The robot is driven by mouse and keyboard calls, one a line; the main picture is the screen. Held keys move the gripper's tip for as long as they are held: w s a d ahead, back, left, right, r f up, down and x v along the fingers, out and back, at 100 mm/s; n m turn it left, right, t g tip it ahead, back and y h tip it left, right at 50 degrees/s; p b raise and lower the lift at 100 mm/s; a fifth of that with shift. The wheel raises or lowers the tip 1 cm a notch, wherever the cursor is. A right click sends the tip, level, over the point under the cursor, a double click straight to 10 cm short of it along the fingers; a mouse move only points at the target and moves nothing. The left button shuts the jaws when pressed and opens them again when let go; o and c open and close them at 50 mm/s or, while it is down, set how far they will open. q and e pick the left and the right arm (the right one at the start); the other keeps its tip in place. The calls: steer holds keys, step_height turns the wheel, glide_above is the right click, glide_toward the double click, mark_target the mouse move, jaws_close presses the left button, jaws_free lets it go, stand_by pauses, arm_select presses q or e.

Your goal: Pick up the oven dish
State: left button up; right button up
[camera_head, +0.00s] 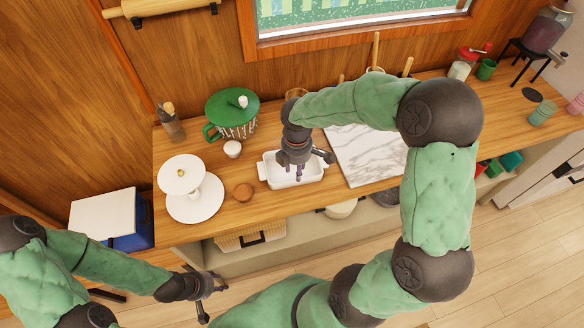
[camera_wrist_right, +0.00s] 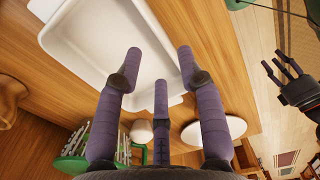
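The oven dish (camera_head: 270,176) is white and rectangular with end handles. It stands on the wooden counter near its front edge, and it also shows in the right wrist view (camera_wrist_right: 95,45). My right gripper (camera_head: 299,172) points down over the dish and hides part of it; in the right wrist view its fingers (camera_wrist_right: 160,72) are spread, with nothing between them. Whether a fingertip touches the dish, I cannot tell. My left gripper (camera_head: 206,291) is empty in front of the counter, away from the dish. It shows in the right wrist view (camera_wrist_right: 283,72) with fingers apart.
A marble board (camera_head: 366,157) lies close to the right. A window (camera_head: 350,20) is behind.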

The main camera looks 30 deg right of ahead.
mark_target(297, 185)
steer(key=f+b, duration=0.1)
steer(key=f, duration=0.2)
steer(key=f+b, duration=0.1)
steer(key=f, duration=0.1)
steer(key=shift+s+f, duration=0.2)
steer(key=shift+f, duration=0.2)
steer(key=shift+r, duration=0.1)
jaws_close()
steer(key=shift+d, duration=0.1)
